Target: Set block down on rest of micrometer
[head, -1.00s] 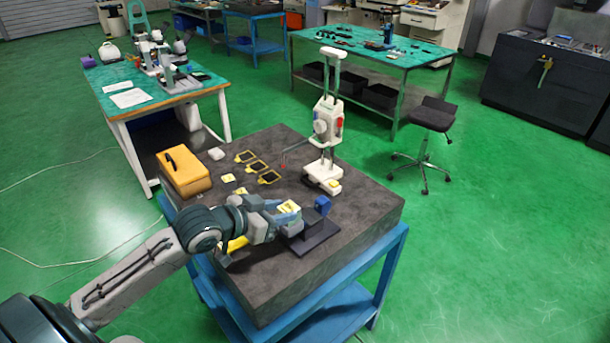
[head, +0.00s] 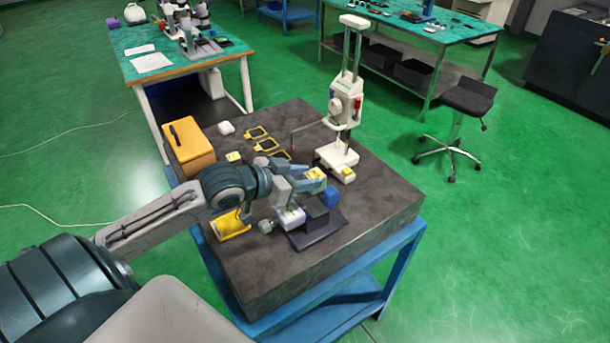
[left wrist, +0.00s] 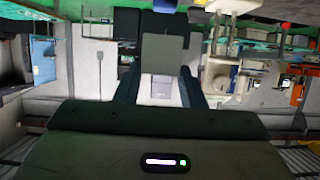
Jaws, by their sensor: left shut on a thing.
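The block (head: 316,173), pale with a yellow label, is at the tips of my left gripper (head: 308,180). The left gripper is shut on it. In the left wrist view, a grey square face (left wrist: 164,55), which looks like the block, sits between the fingers (left wrist: 160,68). The micrometer stands on a dark base plate (head: 326,232), with a pale labelled body (head: 292,217), a grey knob (head: 265,226), a dark upright part (head: 317,209) and a blue part (head: 329,196). The block shows just above the blue part; I cannot tell whether they touch. My right gripper is not in view.
A white height gauge (head: 340,150) stands behind on the dark stone plate (head: 380,205). An orange case (head: 190,147), yellow frames (head: 266,145) and a yellow item (head: 231,227) lie to the left. The plate's right side is clear.

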